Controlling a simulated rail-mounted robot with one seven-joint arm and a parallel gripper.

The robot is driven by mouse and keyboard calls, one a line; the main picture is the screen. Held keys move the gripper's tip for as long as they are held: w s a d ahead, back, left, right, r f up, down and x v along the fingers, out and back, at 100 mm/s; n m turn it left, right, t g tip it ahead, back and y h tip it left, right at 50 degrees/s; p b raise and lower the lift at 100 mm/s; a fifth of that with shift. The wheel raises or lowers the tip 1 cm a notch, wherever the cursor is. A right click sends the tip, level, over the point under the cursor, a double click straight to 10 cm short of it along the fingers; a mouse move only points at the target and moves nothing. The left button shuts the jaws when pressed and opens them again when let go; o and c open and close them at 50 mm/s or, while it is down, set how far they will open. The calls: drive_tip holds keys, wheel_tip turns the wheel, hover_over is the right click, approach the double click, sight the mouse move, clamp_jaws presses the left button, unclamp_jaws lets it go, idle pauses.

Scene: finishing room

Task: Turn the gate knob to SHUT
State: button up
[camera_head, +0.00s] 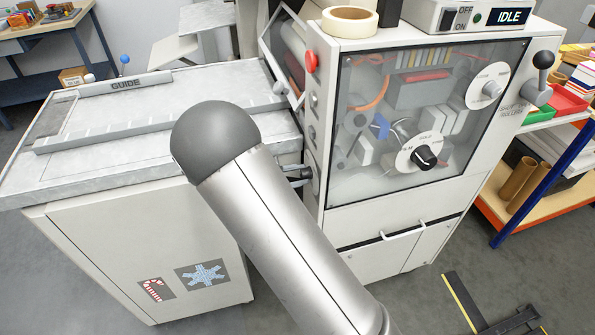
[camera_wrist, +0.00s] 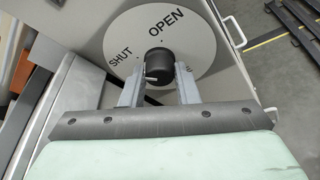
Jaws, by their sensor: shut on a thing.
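The gate knob (camera_wrist: 159,64) is a black knob at the centre of a round white dial (camera_wrist: 133,42) in the wrist view. The dial carries the words OPEN at the top and SHUT at the left. My gripper (camera_wrist: 159,79) has one finger on each side of the knob and is shut on it. I cannot tell clearly which word the knob points to. In the head view, my gripper (camera_head: 300,175) shows only in part at the left side of the white machine (camera_head: 385,228). My arm and the machine hide the gate knob there.
Left of the machine is a feed table (camera_head: 110,160) with a bar marked GUIDE (camera_head: 125,84). A red mushroom button (camera_head: 311,62) sits above my gripper. A shelf rack (camera_head: 545,190) stands at right.

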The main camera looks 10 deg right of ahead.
idle(0.4)
drive_tip(key=o, duration=1)
drive_tip(key=shift+a, duration=0.1)
drive_tip(key=b+v, duration=0.2)
drive_tip(key=v, duration=1.5)
drive_tip(key=shift+a+r, duration=0.1)
drive_tip(key=shift+a, duration=0.05)
